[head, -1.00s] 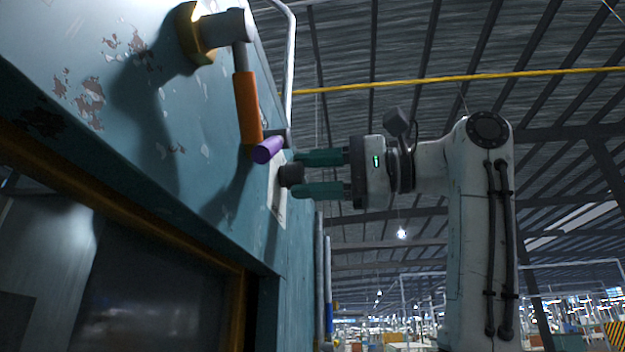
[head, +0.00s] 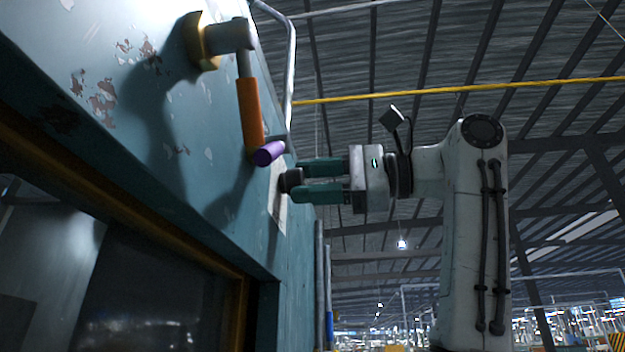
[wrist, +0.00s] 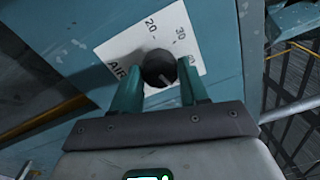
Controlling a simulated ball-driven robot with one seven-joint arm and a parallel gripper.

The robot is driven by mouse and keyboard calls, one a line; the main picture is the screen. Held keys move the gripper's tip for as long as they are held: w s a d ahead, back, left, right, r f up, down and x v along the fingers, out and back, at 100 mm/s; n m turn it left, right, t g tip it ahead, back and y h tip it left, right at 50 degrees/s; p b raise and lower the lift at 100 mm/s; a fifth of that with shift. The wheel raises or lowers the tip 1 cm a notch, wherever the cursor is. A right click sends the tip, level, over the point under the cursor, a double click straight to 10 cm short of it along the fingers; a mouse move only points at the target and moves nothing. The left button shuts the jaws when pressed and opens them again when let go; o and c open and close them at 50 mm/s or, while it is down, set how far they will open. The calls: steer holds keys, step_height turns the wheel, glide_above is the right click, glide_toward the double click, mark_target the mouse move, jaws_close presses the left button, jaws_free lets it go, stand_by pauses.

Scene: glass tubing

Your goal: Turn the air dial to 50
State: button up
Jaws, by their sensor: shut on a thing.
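The air dial is a round black knob (wrist: 158,66) on a white scale plate (wrist: 128,45) marked AIR. The numbers 20 and 30 show on the plate, and another mark at its right edge is partly hidden by a finger. A short light line shows on the knob's face, but I cannot tell which number it points at. My gripper (wrist: 158,78) has a green finger on each side of the knob and is shut on it. In the head view my gripper (head: 304,180) reaches leftward to the knob (head: 289,180) on the teal panel.
A dark window (head: 150,290) lies lower left.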

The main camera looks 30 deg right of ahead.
steer(key=o, duration=1.1)
steer(key=shift+c, duration=0.2)
steer(key=shift+d, duration=0.15)
steer(key=b+v, duration=0.3)
steer(key=v, duration=0.7)
steer(key=shift+s+d, duration=0.2)
steer(key=shift+d, duration=0.05)
steer(key=shift+f, duration=0.1)
